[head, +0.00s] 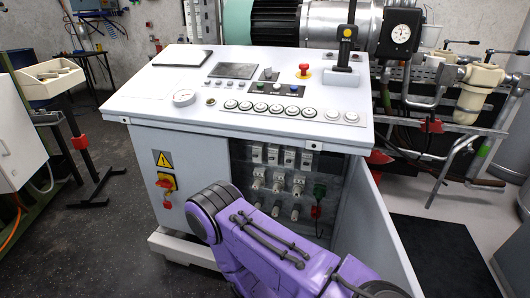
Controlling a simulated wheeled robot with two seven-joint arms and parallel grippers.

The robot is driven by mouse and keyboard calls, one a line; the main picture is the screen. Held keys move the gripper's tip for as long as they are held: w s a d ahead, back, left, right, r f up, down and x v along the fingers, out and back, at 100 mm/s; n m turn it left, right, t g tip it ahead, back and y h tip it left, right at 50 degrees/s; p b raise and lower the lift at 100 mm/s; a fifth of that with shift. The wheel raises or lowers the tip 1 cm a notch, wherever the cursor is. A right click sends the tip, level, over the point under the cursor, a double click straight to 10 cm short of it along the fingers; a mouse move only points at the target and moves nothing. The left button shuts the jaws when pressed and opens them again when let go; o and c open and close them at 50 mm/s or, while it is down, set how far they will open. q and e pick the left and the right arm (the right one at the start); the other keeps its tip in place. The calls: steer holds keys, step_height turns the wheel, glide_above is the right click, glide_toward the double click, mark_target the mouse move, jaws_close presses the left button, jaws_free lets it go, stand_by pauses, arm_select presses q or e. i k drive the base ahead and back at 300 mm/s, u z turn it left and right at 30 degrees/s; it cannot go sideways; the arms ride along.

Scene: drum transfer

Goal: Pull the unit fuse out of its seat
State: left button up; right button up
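The control cabinet (190,150) stands open at its lower front. Inside it, rows of white fuse-like modules (278,180) sit on a dark back panel. Round pale parts sit in a lower row, partly hidden by my arm. I cannot tell which one is the unit fuse. A green part (320,190) and a red part (316,211) are at the right of the rows. A purple arm of mine rises from the bottom and bends in front of the cabinet's lower opening. Neither of my grippers can be seen.
The cabinet door (372,225) stands open at the right of the opening. The sloped console top (150,92) juts out above it. A yellow-red switch (166,182) is on the left front panel. Dark floor (90,240) is clear at the left. Pipes and valves stand right.

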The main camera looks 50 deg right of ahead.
mark_target(297, 190)
steer(key=i, duration=0.85)
steer(key=z, duration=3.3)
steer(key=i, duration=0.5)
steer(key=z, duration=0.05)
